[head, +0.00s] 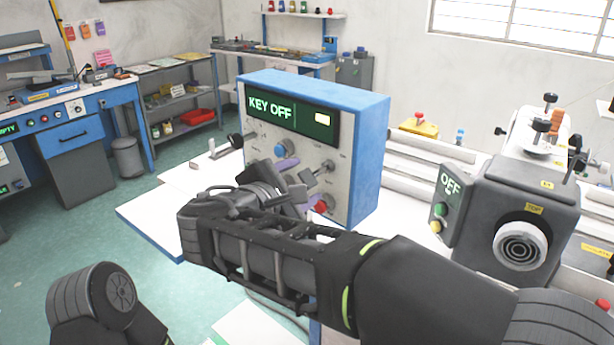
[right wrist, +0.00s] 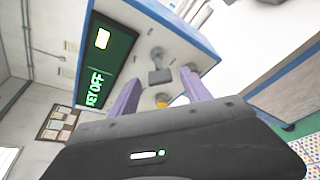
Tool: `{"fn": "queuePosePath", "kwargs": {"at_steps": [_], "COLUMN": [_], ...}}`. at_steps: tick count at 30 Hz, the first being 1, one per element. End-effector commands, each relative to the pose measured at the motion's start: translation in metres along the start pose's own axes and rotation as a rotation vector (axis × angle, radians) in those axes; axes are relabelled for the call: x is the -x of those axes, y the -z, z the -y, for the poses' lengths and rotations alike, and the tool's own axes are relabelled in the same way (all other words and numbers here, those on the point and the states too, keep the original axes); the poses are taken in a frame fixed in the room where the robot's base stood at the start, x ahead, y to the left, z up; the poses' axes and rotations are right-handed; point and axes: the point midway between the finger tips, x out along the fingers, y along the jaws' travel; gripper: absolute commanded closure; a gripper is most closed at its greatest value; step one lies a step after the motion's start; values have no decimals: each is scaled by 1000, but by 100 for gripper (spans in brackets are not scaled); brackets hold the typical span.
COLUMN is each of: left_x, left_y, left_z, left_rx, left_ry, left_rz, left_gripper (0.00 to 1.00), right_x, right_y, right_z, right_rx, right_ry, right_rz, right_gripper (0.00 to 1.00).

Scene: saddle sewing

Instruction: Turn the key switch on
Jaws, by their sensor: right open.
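The control box (head: 365,150) has a blue casing and a pale front panel; its green display (head: 290,117) reads KEY OFF. The key switch (head: 325,168) sticks out from the panel's right part. In the right wrist view its grey block-like handle (right wrist: 160,77) appears between my purple fingertips. My right gripper (head: 299,182) is open in front of the panel, with one finger on each side of the handle in the wrist view (right wrist: 161,84). I cannot tell whether the fingers touch it. My left gripper is out of view.
A blue button (head: 281,147) and a red knob (head: 320,207) sit on the same panel, close to my fingers. A grey machine (head: 520,205) with an OFF display stands at the right. A white tabletop (head: 150,215) shows left of the box.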

Motion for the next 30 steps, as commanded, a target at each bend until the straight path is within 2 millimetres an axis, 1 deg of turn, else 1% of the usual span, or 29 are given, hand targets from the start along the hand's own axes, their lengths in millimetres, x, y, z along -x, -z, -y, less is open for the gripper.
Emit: {"fn": "queuePosePath", "kwargs": {"at_steps": [3, 6, 9, 16, 30], "left_x": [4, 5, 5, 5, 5], "left_y": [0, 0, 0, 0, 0], "left_z": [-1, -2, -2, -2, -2], "left_rx": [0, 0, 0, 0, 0], "left_ry": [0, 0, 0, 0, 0], "left_rz": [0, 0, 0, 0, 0], "left_gripper": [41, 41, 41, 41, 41], "right_x": [-17, -26, -30, -30, -30], "right_y": [-1, 0, 0, 0, 0], "right_z": [0, -1, -1, 0, 0], "right_rx": [1, 1, 1, 0, 0], "right_ry": [2, 0, -1, -1, 0], "right_rz": [2, 1, 0, -1, -1], "right_gripper": [44, 44, 44, 44, 82]}}
